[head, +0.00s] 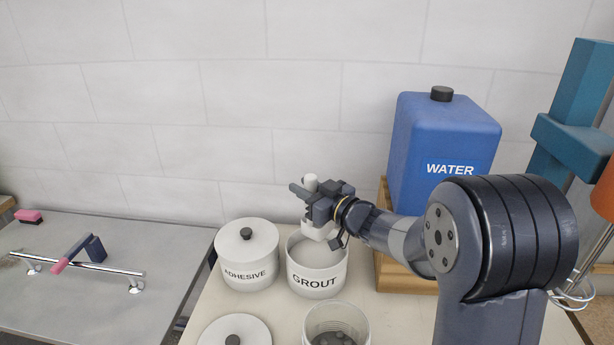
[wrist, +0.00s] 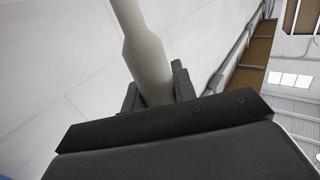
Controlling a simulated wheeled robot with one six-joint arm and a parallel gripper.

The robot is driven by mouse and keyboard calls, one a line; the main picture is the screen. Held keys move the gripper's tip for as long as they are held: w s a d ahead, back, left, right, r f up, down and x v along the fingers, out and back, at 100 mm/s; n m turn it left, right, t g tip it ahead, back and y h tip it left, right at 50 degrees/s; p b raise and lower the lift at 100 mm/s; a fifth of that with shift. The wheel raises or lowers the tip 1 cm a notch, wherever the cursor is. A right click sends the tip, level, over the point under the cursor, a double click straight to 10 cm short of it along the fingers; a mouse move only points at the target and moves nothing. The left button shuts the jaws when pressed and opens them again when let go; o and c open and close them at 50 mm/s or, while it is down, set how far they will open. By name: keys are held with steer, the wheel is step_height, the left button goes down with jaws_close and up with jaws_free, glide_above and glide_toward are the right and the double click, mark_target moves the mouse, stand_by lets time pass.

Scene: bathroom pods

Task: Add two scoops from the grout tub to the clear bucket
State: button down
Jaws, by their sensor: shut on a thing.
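The white grout tub (head: 318,281) stands open on the pale worktop, with light powder inside. My gripper (head: 313,190) is over the tub and shut on the white scoop (head: 311,180). The scoop's lower end reaches down into the tub's mouth; whether it holds powder cannot be told. In the wrist view the scoop's pale handle (wrist: 147,58) stands between the two dark fingers (wrist: 155,95). The clear bucket (head: 337,319) stands in front of the grout tub, cut off by the lower edge, with dark grey contents at its bottom.
A lidded adhesive tub (head: 247,262) stands close left of the grout tub. A loose-looking round white lid with a dark knob (head: 233,331) is front left. A blue water container (head: 441,145) rises behind right on a wooden stand. A grey bench (head: 95,270) lies left.

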mark_target(311, 231)
steer(key=shift+f+b, duration=4.95)
steer(key=shift+f, duration=1.1)
steer(key=shift+r, duration=0.1)
step_height(311, 231, up, 11)
steer(key=p, duration=0.9)
steer(key=shift+r+p, duration=0.15)
steer(key=shift+p, duration=0.2)
